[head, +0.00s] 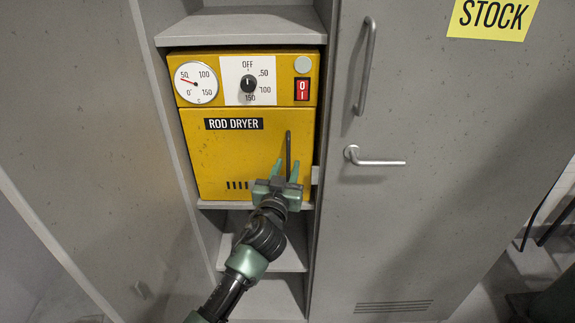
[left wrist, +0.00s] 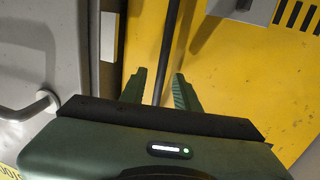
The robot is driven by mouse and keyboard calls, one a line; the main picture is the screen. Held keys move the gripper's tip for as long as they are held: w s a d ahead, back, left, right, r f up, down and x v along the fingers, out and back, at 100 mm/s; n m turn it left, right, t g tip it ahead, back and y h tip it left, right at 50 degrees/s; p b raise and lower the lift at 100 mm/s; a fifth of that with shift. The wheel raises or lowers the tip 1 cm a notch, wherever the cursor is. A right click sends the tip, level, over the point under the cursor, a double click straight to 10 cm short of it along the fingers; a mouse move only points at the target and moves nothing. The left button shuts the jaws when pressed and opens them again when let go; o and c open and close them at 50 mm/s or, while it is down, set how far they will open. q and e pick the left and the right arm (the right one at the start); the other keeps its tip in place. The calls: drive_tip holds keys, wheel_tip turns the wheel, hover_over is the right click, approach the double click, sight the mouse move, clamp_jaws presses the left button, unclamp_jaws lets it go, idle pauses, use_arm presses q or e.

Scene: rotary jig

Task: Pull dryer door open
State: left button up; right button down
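The yellow rod dryer (head: 235,150) sits in a cabinet bay, and its front door (head: 230,165) looks shut. A dark vertical bar handle (head: 288,150) is on the door's right side. My left gripper (head: 285,171) is at the handle's lower end with its fingers spread. In the left wrist view the dark handle bar (left wrist: 169,45) runs between the two green fingertips (left wrist: 159,74), with a gap on both sides. The lower end of the bar is hidden behind the gripper body. My right gripper is not in view.
A dial gauge (head: 196,83), a knob (head: 249,84) and a red switch (head: 302,89) are on the dryer's upper panel. A grey locker door (head: 430,220) with a lever handle (head: 380,161) stands close on the right. A shelf (head: 270,252) lies below the dryer.

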use_arm(q)
drive_tip(key=shift+w, duration=0.4)
clamp_jaws()
idle(1.2)
